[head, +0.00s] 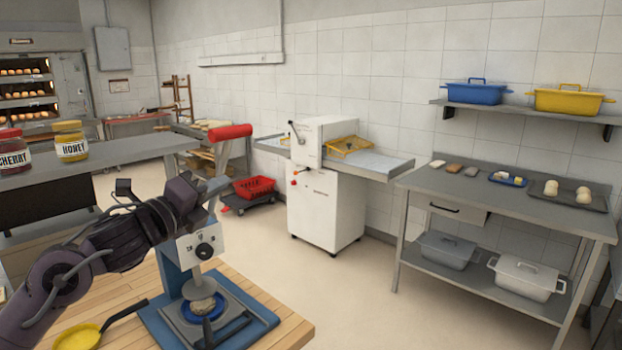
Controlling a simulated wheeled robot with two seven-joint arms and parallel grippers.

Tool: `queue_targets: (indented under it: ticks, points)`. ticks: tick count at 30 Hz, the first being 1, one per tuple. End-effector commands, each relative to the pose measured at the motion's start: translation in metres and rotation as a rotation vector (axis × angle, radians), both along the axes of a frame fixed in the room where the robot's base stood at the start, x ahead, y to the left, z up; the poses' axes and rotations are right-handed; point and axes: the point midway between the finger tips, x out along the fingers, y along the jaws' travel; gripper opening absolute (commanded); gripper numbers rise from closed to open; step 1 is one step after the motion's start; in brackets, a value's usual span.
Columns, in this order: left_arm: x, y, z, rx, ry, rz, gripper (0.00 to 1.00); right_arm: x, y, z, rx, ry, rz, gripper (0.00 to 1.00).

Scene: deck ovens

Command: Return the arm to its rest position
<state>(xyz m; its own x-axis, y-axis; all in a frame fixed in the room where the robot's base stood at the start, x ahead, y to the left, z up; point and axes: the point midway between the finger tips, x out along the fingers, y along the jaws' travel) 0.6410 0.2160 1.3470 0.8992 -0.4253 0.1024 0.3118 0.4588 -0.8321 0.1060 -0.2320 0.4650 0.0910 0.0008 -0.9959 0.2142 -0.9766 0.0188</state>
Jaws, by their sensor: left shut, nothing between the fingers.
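My left gripper (207,188) is at the end of my dark arm, which comes in from the lower left. It is shut and appears empty, beside the upper part of a blue and white press. The press (192,250) stands on a wooden worktop, with a lever ending in a red handle (230,132) raised above the gripper. I cannot tell whether the gripper touches the lever. A pale round piece (203,303) lies under the press head. My right gripper is not in view.
A yellow pan (78,337) lies left of the press. Cherry (13,155) and honey (72,146) jars stand on a grey counter (130,152) behind my arm. A white machine (325,205) and a steel table (500,200) stand further right.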

Motion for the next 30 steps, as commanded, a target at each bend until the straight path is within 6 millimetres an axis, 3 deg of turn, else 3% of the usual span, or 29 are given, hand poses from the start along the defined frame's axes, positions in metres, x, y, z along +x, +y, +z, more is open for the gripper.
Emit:
queue_targets:
  ticks: [1, 5, 8, 12, 15, 21, 30]
  points:
    - [-0.002, -0.013, -0.036, -0.088, 0.087, 0.014, 0.00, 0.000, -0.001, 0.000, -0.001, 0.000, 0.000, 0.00]
    - [-0.019, -0.031, -0.120, -0.378, 0.334, 0.125, 0.00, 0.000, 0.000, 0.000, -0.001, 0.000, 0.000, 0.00]
    - [-0.046, -0.036, -0.184, -0.613, 0.534, 0.252, 0.00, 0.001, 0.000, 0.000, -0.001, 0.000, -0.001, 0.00]
    - [-0.103, -0.035, -0.266, -0.939, 0.807, 0.491, 0.00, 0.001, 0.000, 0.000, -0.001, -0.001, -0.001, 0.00]
    - [-0.148, -0.031, -0.311, -1.132, 0.965, 0.678, 0.00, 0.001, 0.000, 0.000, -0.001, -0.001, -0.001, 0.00]
    - [-0.221, -0.025, -0.362, -1.375, 1.151, 0.983, 0.00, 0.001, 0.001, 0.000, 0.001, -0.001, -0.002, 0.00]
    - [-0.311, -0.022, -0.398, -1.597, 1.303, 1.376, 0.00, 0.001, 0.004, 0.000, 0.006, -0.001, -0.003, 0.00]
